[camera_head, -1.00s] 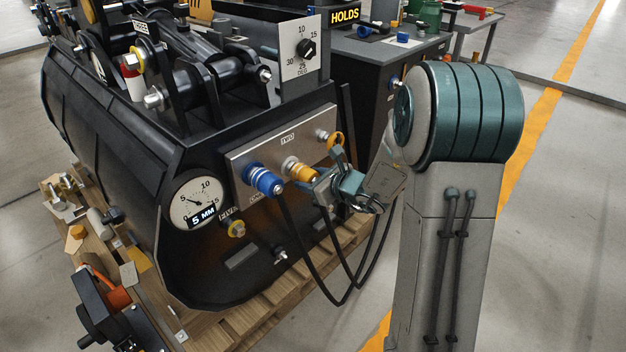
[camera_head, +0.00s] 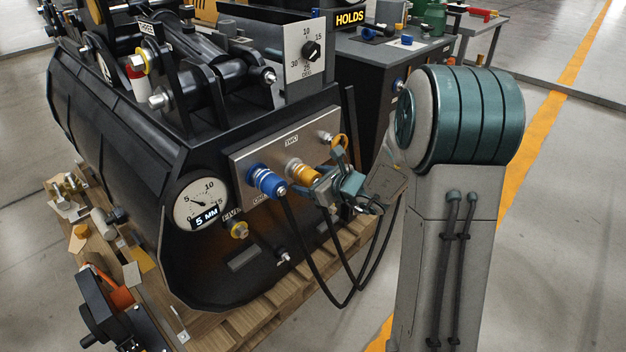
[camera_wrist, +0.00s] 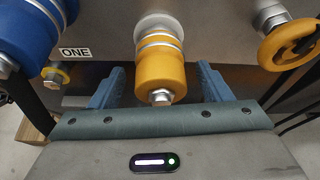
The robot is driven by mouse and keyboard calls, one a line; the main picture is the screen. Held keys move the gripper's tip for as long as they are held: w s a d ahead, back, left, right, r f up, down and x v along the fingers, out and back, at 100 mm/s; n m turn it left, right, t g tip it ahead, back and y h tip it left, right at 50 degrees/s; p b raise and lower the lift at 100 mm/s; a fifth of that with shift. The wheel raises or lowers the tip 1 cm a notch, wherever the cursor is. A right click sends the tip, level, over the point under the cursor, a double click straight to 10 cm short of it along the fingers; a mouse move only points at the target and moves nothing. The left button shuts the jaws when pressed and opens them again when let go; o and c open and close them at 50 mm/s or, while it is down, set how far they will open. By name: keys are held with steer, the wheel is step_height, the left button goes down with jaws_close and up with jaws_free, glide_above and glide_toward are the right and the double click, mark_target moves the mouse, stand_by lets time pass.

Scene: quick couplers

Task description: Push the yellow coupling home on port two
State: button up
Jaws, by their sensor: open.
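The yellow coupling (camera_head: 302,172) sits on the grey panel (camera_head: 262,148) under the label TWO, to the right of a blue coupling (camera_head: 266,181). In the wrist view the yellow coupling (camera_wrist: 160,68) points towards my palm, with silver bands and a pale ring at its panel end. My gripper (camera_wrist: 160,86) is open. One finger stands on each side of the coupling, with a visible gap on both sides. In the head view my gripper (camera_head: 328,186) is just right of the coupling's front end. I cannot tell whether the coupling is fully seated.
A yellow ring handle (camera_wrist: 290,45) is close on the right. The blue coupling (camera_wrist: 28,35) is close on the left. Black hoses (camera_head: 335,285) hang below the panel. A gauge (camera_head: 201,203) reading 5 MM is on the drum's end. A pallet (camera_head: 240,325) lies beneath.

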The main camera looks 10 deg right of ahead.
steer(key=p+v, duration=0.3)
steer(key=v, duration=1.1)
steer(key=shift+p, duration=0.3)
steer(key=shift+w, duration=0.1)
steer(key=s+a+r+n+g+p, duration=0.4)
steer(key=s+a+r+n+p, duration=0.15)
steer(key=r+n+p, duration=0.2)
steer(key=s+a+r+n+g+p, duration=0.4)
steer(key=s+a+r+n+p, duration=0.1)
steer(key=s+r+n+p, duration=0.3)
steer(key=s+d+r+n+h+p, duration=0.3)
steer(key=r+n+p, duration=0.2)
steer(key=r+n, duration=0.1)
steer(key=s+d+r+n+h+p, duration=0.3)
steer(key=r+n+p, duration=0.3)
steer(key=r, duration=0.3)
steer(key=shift+r+g+h, duration=0.3)
steer(key=shift+g+h, duration=0.1)
steer(key=shift+h, duration=0.2)
steer(key=shift+s, duration=0.15)
